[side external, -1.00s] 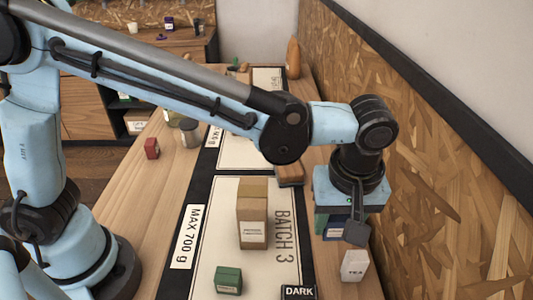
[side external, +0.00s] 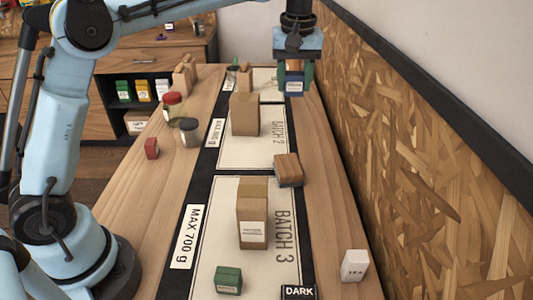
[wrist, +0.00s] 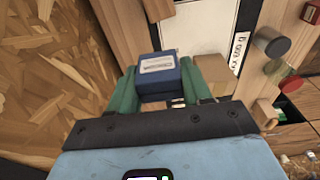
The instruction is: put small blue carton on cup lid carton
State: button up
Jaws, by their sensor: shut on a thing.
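The small blue carton (side external: 294,87) is held in my gripper (side external: 294,74) above the far right part of the table. In the wrist view the blue carton (wrist: 158,72), with a white label, sits between the green fingers of my gripper (wrist: 160,85). My gripper is shut on it. A tall brown carton with a white label (side external: 252,222) stands on the BATCH 3 panel. Another brown carton (side external: 245,115) stands on the BATCH 2 panel. I cannot read their labels well enough to tell which is the cup lid carton.
A wood-topped block (side external: 288,170) lies between the panels at right. A green box (side external: 228,279), a white TEA box (side external: 354,265) and a DARK sign (side external: 299,292) are in front. A red box (side external: 152,149), metal cup (side external: 189,132) and jar (side external: 173,108) stand left. A chipboard wall (side external: 420,150) borders the right.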

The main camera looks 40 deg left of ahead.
jog(key=a+r, duration=0.2)
jog(key=a, duration=0.8)
send_over(245, 96)
jog(key=f, duration=0.6)
jog(key=shift+s+d, duration=0.15)
jog(key=shift+d, duration=0.15)
jog(key=shift+a+f, duration=0.3)
jog(key=shift+f, duration=1.9)
jog(key=shift+f, duration=0.1)
jog(key=o, duration=1)
jog(key=shift+o, duration=0.2)
